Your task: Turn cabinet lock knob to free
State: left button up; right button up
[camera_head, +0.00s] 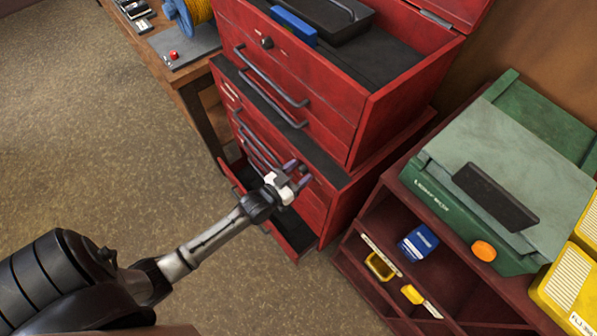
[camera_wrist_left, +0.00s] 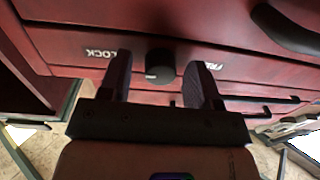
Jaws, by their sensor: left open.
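The black round lock knob (camera_wrist_left: 160,66) sits on the red face of the cabinet (camera_head: 318,200) in the left wrist view. A pale mark shows on the knob's lower left side. A white LOCK label (camera_wrist_left: 100,53) is to its left, and a label starting with FR (camera_wrist_left: 211,66) is to its right, partly hidden by a finger. My left gripper (camera_head: 295,172) is open at the cabinet front. In the wrist view its two fingers (camera_wrist_left: 160,82) stand on either side of the knob, with gaps visible. Contact cannot be seen. My right gripper is not in view.
A lower drawer (camera_head: 296,232) of the cabinet stands open below my left gripper. Bar handles (camera_head: 270,80) stick out from the drawers above. A red shelf unit (camera_head: 372,205) with a green case (camera_head: 510,165) stands to the right. Floor at left is clear.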

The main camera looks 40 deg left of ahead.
pick_arm(q)
jog(key=shift+c, duration=0.2)
jog(key=c, duration=0.9)
